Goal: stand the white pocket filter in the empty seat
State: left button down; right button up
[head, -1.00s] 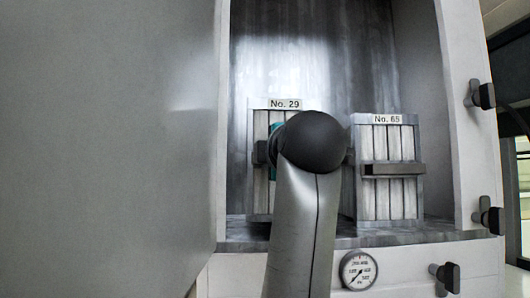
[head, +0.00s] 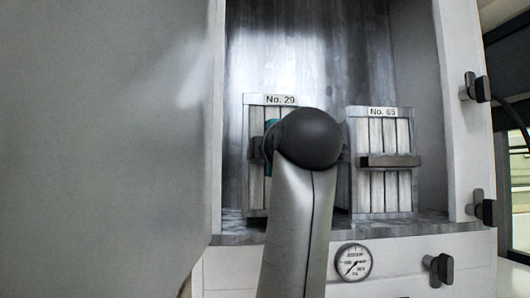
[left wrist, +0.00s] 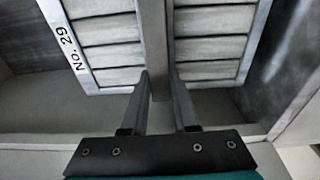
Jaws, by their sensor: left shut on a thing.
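A white pocket filter marked No. 29 (head: 255,185) stands upright inside the open cabinet, partly hidden behind my left arm. It has a pale grey frame, and in the left wrist view (left wrist: 105,52) its white pockets show on both sides of a grey handle bar (left wrist: 156,45). My left gripper (left wrist: 159,88) is shut on this bar, one finger on each side. In the head view, my left gripper (head: 270,148) is mostly hidden by its own arm. Whether the filter touches the shelf is unclear. I cannot make out an empty seat. My right gripper is not in view.
A similar filter marked No. 65 (head: 384,192) with a dark bar stands close to the right. The cabinet shelf (head: 425,226) runs below both. A large grey panel (head: 100,140) fills the left. A gauge (head: 354,262) and black knobs (head: 440,270) are on the front.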

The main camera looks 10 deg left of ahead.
pick_arm(q)
jog(key=shift+f+b, duration=0.45)
jog(key=shift+f, duration=0.1)
jog(key=c, duration=0.7)
grip_release()
jog(key=shift+s+f, duration=0.1)
jog(key=shift+o, duration=0.5)
jog(key=shift+f, duration=0.15)
jog(key=b+v, duration=0.3)
jog(key=v, duration=1.2)
